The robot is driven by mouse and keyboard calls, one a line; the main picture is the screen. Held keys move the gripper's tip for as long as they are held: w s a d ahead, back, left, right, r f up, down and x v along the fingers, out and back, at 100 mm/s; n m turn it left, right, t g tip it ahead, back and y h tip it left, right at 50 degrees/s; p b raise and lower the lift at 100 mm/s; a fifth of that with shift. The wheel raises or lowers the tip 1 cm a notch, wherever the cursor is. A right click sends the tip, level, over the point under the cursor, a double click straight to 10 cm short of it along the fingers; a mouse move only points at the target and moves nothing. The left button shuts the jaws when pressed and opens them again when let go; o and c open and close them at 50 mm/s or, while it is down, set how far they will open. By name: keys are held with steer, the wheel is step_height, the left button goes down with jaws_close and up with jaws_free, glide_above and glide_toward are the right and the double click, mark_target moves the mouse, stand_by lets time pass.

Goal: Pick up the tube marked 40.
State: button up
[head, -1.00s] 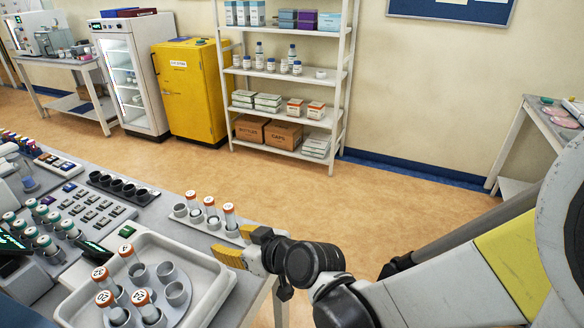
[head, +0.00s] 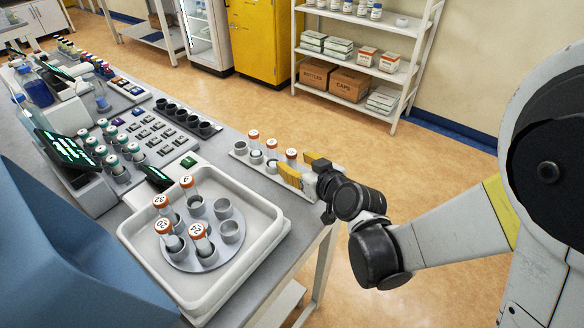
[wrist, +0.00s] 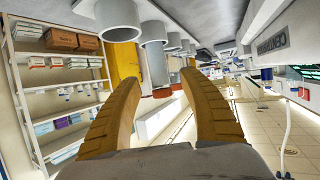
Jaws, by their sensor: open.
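A pale rack (head: 239,155) at the bench's far edge holds three orange-capped tubes: a left one (head: 253,135), a middle one (head: 271,144) and a right one (head: 291,155). Their cap marks are too small to read, so I cannot tell which is 40. My gripper (head: 303,168) is open with yellow fingers, at the rack's right end close to the right tube. In the wrist view, which looks upside down, an orange-brown cap (wrist: 162,92) shows beyond and between the fingertips. I cannot tell whether the fingers touch anything.
A white tray (head: 262,240) nearer me holds a round grey holder with several orange-capped tubes (head: 188,183) and empty cups. A row of dark cups (head: 190,120) and a panel of green-capped tubes (head: 110,160) lie left. Open floor (head: 400,170) is beyond the bench.

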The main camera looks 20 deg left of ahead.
steer(key=x, duration=0.2)
steer(key=shift+w+a+f, duration=0.15)
steer(key=shift+w+a, duration=0.05)
steer(key=shift+w, duration=0.05)
jaws_close()
